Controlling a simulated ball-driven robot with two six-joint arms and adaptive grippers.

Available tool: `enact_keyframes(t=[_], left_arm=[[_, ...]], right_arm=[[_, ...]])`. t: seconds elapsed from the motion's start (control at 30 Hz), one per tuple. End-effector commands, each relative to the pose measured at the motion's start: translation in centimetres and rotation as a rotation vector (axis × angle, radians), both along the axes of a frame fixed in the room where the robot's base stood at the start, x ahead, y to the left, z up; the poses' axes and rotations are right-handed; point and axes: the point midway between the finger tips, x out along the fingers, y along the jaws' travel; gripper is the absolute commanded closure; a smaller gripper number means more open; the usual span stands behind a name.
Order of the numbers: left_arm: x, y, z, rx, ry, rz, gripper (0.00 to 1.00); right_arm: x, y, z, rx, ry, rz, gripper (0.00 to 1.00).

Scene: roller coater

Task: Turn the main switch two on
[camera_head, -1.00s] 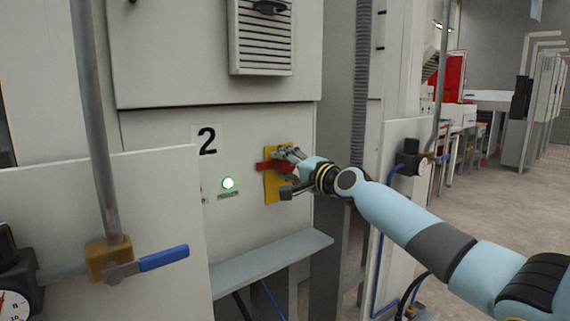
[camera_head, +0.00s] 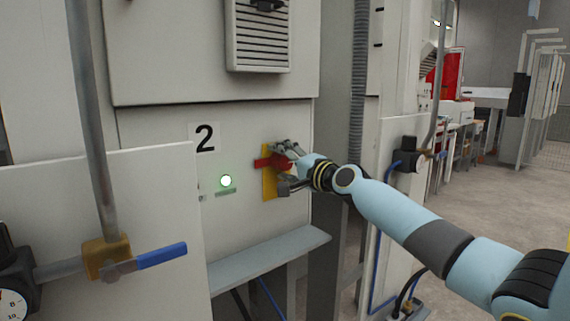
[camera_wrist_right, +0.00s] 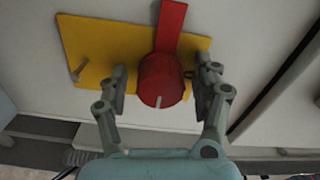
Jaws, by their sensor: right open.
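A green lamp (camera_head: 226,181) glows left of the switch. My left gripper is not in view.
A grey ledge (camera_head: 270,258) juts out below the panel. A vertical pipe with a blue-handled valve (camera_head: 161,256) stands in front at left. Open floor lies farther right.

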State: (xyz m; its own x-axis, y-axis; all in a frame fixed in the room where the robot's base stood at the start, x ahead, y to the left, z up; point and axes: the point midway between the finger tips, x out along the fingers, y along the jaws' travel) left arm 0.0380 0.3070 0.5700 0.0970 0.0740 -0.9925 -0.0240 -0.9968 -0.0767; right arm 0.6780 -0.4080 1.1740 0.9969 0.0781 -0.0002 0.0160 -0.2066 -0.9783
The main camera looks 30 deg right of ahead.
Motion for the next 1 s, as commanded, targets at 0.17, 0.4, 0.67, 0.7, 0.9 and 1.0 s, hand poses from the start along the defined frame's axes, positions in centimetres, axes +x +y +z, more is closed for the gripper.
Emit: enact_keyframes(t=[0.17, 0.4, 0.67, 0.7, 0.9, 1.0], left_arm=[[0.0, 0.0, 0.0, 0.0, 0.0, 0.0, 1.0], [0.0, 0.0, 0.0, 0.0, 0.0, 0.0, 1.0], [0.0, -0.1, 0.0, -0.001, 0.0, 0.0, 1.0], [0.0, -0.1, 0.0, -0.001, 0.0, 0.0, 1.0], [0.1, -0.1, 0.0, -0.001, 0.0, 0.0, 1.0], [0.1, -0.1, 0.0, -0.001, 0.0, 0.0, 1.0]], right_arm=[[-1.7, -0.2, -0.2, -0.005, 0.004, -0.001, 0.34], [-5.6, -0.5, -0.2, -0.005, 0.003, 0.0, 0.34], [-7.4, -0.6, -0.1, -0.002, 0.001, 0.0, 0.34], [-7.4, -0.6, -0.1, -0.001, 0.001, 0.0, 0.34], [-7.5, -0.6, -0.1, 0.0, 0.001, 0.0, 0.34], [-7.5, -0.6, -0.1, 0.0, 0.001, 0.0, 0.34]])
